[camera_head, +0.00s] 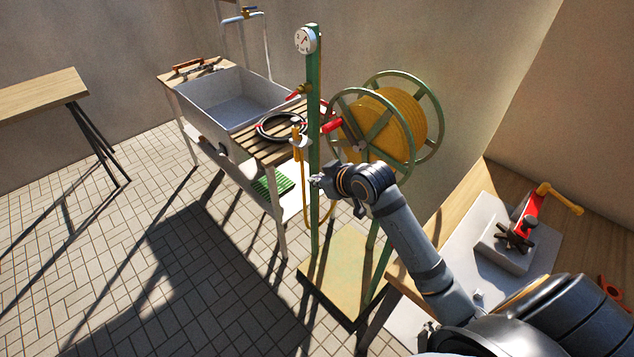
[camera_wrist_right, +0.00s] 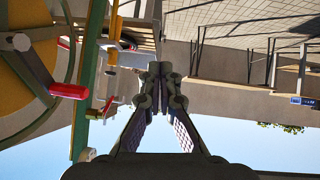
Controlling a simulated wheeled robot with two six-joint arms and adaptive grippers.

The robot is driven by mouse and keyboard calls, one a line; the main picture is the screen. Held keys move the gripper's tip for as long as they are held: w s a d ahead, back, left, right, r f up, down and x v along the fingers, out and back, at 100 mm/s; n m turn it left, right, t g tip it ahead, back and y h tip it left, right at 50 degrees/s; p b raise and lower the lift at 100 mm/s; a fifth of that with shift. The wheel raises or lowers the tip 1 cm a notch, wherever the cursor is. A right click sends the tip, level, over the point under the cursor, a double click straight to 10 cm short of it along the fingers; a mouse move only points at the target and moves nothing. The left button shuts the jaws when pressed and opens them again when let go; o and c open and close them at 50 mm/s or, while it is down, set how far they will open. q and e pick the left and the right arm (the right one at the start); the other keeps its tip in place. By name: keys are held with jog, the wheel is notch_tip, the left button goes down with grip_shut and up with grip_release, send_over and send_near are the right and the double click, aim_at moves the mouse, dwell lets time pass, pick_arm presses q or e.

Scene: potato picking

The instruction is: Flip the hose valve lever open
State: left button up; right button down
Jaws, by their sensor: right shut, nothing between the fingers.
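The hose valve (camera_head: 304,89) is a small brass fitting on the green post (camera_head: 314,150), below the round gauge (camera_head: 305,40). Its short red lever (camera_head: 293,95) points left and down in the head view. What looks like the same red lever (camera_wrist_right: 107,106) shows left of my fingers in the right wrist view. My right gripper (camera_head: 316,182) is shut and empty, in front of the post and well below the lever in the head view. Its fingers (camera_wrist_right: 160,72) are together and apart from the valve. My left gripper is not in view.
A reel with yellow hose (camera_head: 395,118) and a red crank handle (camera_head: 332,125) stands right of the post. A yellow wand (camera_head: 297,148) hangs on the post. A sink (camera_head: 240,100) is behind, left.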

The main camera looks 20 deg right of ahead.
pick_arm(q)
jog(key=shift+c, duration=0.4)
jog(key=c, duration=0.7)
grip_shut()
pick_arm(e)
jog(key=s+d+f+m+g+h, duration=0.1)
jog(key=s+f+m+g+h, duration=0.35)
jog(key=s+f, duration=1.45)
jog(key=s+d+f+g, duration=0.1)
jog(key=s+f, duration=0.2)
jog(key=f, duration=0.5)
jog(key=s+d+f+g+y, duration=0.1)
jog(key=s+f, duration=0.2)
jog(key=f, duration=0.5)
jog(key=s+d+f+g, duration=0.1)
jog(key=s+f+g, duration=0.15)
jog(key=f, duration=0.65)
jog(key=s+d+f, duration=0.1)
jog(key=s+f, duration=1)
jog(key=s, duration=0.6)
jog(key=shift+f+n, duration=0.35)
jog(key=shift+f, duration=0.05)
jog(key=shift+w, duration=0.1)
